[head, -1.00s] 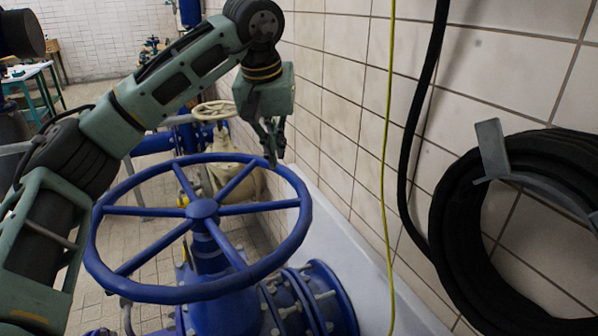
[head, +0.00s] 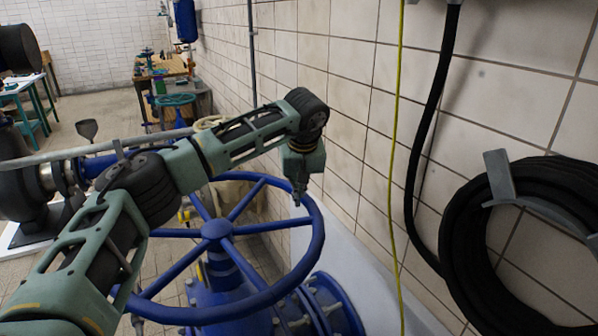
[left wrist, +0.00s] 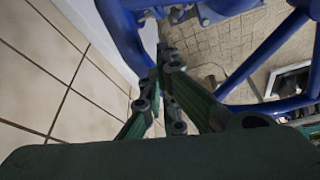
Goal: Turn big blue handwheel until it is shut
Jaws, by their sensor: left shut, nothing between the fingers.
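The big blue handwheel (head: 316,233) lies nearly flat on its blue valve in the middle of the head view. Its hub and several spokes show; my left arm covers part of its left side. My left gripper (head: 299,198) points down at the far right part of the rim. Its fingers are shut with nothing between them. In the left wrist view, the fingertips (left wrist: 166,55) are just inside the rim (left wrist: 122,35), with spokes to the right. I cannot tell whether they touch the rim. My right gripper is not in view.
The tiled wall (head: 350,110) stands close to the right of the wheel. A yellow cable (head: 394,150) and a coiled black hose (head: 465,235) hang on it. A workbench (head: 160,68) stands at the back.

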